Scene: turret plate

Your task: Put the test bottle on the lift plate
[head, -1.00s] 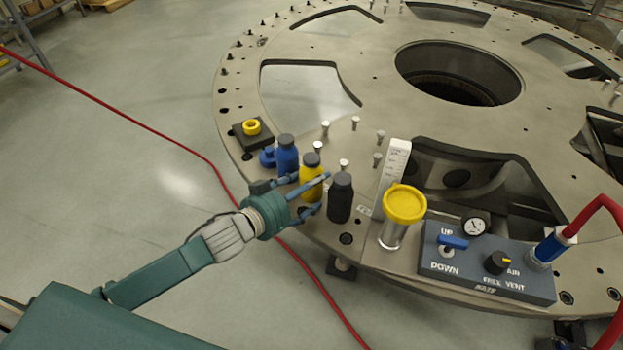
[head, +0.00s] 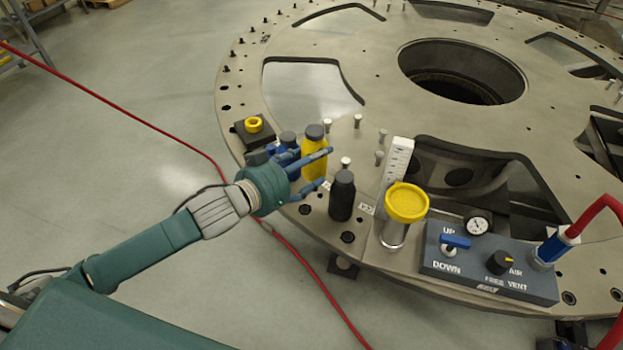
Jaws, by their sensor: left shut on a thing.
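A yellow bottle with a dark grey cap (head: 315,143) is in the fingers of my left gripper (head: 318,170), which is shut on it. The bottle is upright and appears raised a little off the big plate. A black bottle (head: 342,198) stands just right of the gripper. A blue bottle (head: 287,139) stands behind the gripper, mostly hidden by it. The round yellow lift plate (head: 406,202) sits on top of a metallic cylinder, right of the black bottle. Nothing is on it. My right gripper is not in view.
A control box (head: 488,265) with an UP/DOWN lever and a red hose stands right of the lift plate. A white upright scale (head: 398,160) is just behind it. Several short pins (head: 358,121) stand on the large turret plate (head: 370,80). A yellow ring (head: 254,124) lies left.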

